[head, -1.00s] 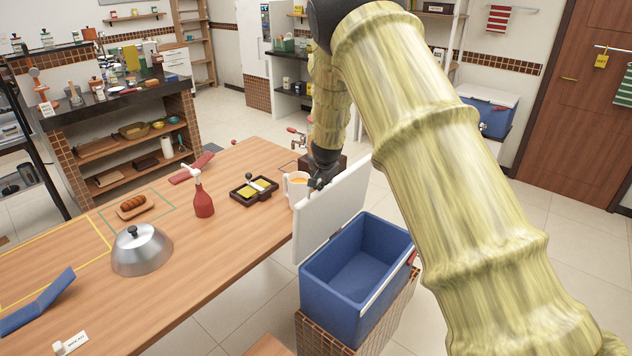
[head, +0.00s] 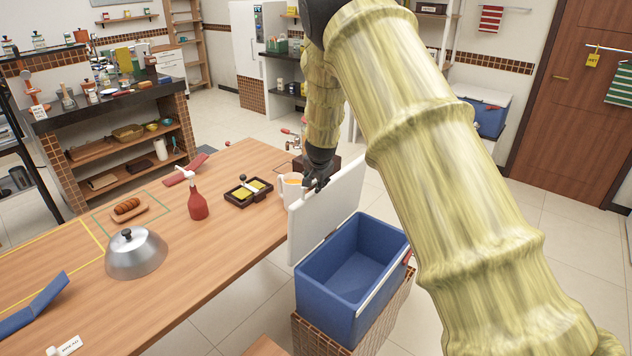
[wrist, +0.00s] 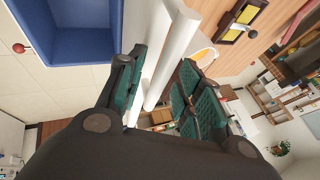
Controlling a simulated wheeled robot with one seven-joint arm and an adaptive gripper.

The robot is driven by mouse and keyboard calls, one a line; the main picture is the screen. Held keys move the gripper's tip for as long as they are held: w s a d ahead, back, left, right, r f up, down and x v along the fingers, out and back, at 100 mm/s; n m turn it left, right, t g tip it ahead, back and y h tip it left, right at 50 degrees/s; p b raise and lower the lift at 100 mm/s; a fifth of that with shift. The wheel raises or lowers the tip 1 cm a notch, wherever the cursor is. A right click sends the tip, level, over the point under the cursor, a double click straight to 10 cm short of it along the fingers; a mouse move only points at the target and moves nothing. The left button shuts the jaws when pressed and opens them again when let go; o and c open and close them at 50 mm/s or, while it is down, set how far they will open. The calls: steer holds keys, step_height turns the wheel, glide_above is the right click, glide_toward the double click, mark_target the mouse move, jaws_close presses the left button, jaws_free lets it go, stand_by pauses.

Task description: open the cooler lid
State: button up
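The blue cooler (head: 345,312) stands open to the right of the table, with its empty blue inside showing. Its white lid (head: 328,215) is swung up and stands steeply on the table side. It also shows in the wrist view (wrist: 178,45), edge-on. My gripper (head: 313,184) is at the lid's upper edge, near a white mug. In the wrist view, my gripper's green-padded fingers (wrist: 158,88) are spread apart, with the lid's edge between them. Whether a finger touches the lid is unclear. The fingertips are small and partly hidden in the head view.
The white mug (head: 291,187) with orange contents stands close to the lid on the wooden table (head: 215,255). A dark tray (head: 248,192), red bottle (head: 197,204) and metal dome (head: 136,255) are farther left. The cooler sits on a tiled stand (head: 318,340).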

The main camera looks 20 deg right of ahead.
steer(key=v, duration=1.1)
